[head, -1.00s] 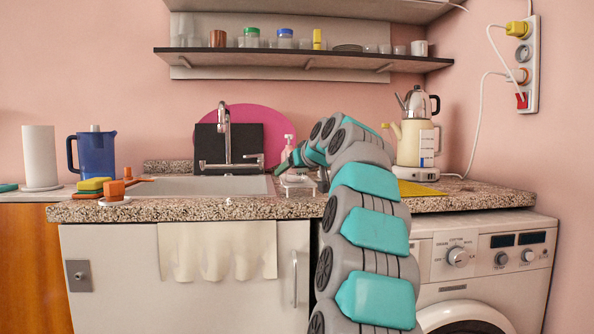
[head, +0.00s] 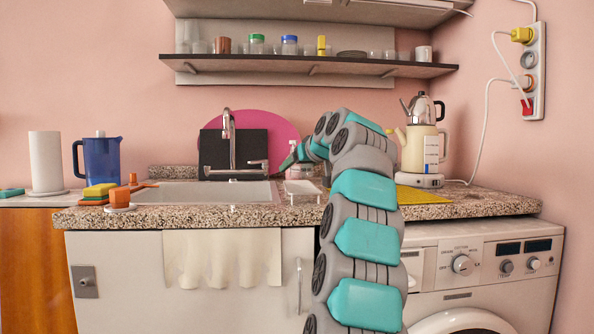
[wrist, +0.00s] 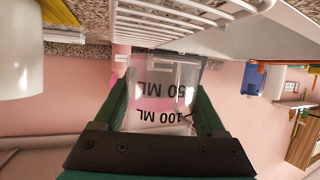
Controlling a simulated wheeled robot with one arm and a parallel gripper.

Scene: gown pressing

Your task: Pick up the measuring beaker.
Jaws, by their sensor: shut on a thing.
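The measuring beaker (wrist: 165,95) is clear, with dark "50 ML" and "100 ML" marks that read upside down in the wrist view. My gripper (wrist: 164,88) has its two dark green fingers on either side of the beaker and is shut on it. In the head view my gripper (head: 288,161) is above the counter, just right of the sink. The beaker is too small and too hidden to make out clearly there.
A small white rack (head: 302,188) stands on the speckled counter (head: 240,214) under my gripper. The sink and tap (head: 230,150) are to the left. A kettle (head: 420,147) and a yellow mat (head: 424,196) are to the right. A shelf (head: 310,66) hangs above.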

